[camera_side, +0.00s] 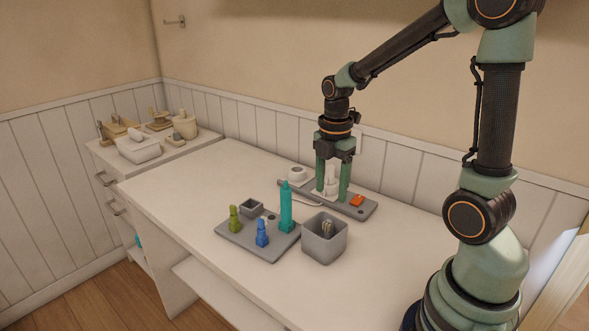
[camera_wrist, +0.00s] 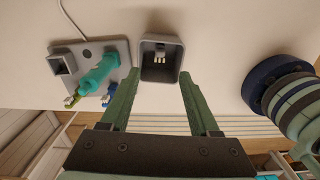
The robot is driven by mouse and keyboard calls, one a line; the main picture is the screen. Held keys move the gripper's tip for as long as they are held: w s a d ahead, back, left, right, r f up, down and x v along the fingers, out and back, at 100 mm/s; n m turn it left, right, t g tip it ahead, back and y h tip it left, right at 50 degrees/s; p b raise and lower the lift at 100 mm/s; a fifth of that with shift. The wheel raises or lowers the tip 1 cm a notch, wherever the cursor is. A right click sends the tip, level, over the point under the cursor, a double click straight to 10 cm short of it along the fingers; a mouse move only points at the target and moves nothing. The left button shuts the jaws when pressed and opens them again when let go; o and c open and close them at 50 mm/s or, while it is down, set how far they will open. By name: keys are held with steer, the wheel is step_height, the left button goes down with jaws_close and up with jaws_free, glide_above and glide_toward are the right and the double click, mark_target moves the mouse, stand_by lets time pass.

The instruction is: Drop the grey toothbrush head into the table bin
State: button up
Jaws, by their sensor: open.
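The table bin (camera_side: 325,247) is a square grey open container on the desk; it also shows at the top of the wrist view (camera_wrist: 160,68). Several pale, thin pieces (camera_side: 326,228) stand inside it. No separate grey toothbrush head can be made out for sure. A grey tray (camera_side: 262,245) beside the bin carries a tall teal toothbrush (camera_side: 286,208), a green head (camera_side: 234,218) and a blue head (camera_side: 262,233). My gripper (camera_side: 333,192) is open, pointing down beyond the bin near the rear tray.
A rear grey tray (camera_side: 350,208) holds an orange piece (camera_side: 358,200) and stands close to my fingers, with white items (camera_side: 297,174) behind it. A small grey cup (camera_side: 251,206) sits on the front tray. The desk's left side is clear; a lower cabinet (camera_side: 158,158) holds beige containers.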

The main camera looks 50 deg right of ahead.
steer(key=shift+r, duration=2.15)
steer(key=s+a+r+m+t, duration=0.2)
steer(key=a+m, duration=0.2)
steer(key=m, duration=0.4)
steer(key=s+a+r+m+t, duration=0.2)
steer(key=a+m, duration=0.3)
steer(key=m, duration=0.4)
steer(key=shift+a+r+t, duration=0.25)
steer(key=shift+r+t, duration=0.55)
